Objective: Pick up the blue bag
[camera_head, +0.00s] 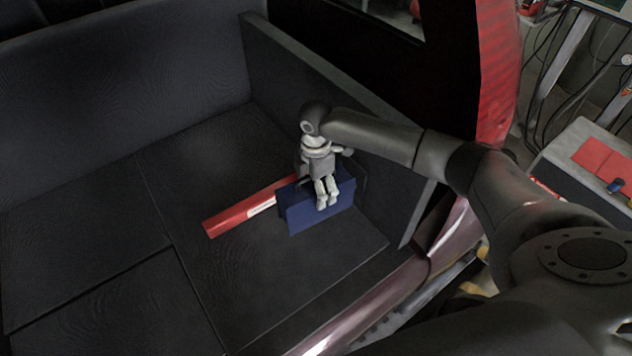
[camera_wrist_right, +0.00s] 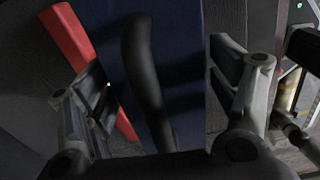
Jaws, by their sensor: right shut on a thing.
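The blue bag (camera_head: 300,217) stands on the dark seat-like surface, near its right side panel. My right gripper (camera_head: 327,197) is over the bag from above, with its fingers down at the bag's top. In the right wrist view the blue bag (camera_wrist_right: 187,60) fills the middle, with its black handle (camera_wrist_right: 146,75) running between my two fingers. The right gripper (camera_wrist_right: 158,90) is shut on the bag, one finger on each side. The bag's far side is partly hidden by the gripper. My left gripper is not in view.
A long red box (camera_head: 238,215) lies directly left of the bag; it also shows in the right wrist view (camera_wrist_right: 68,35). A dark upright panel (camera_head: 330,95) borders the surface on the right. The dark surface (camera_head: 100,215) to the left is clear.

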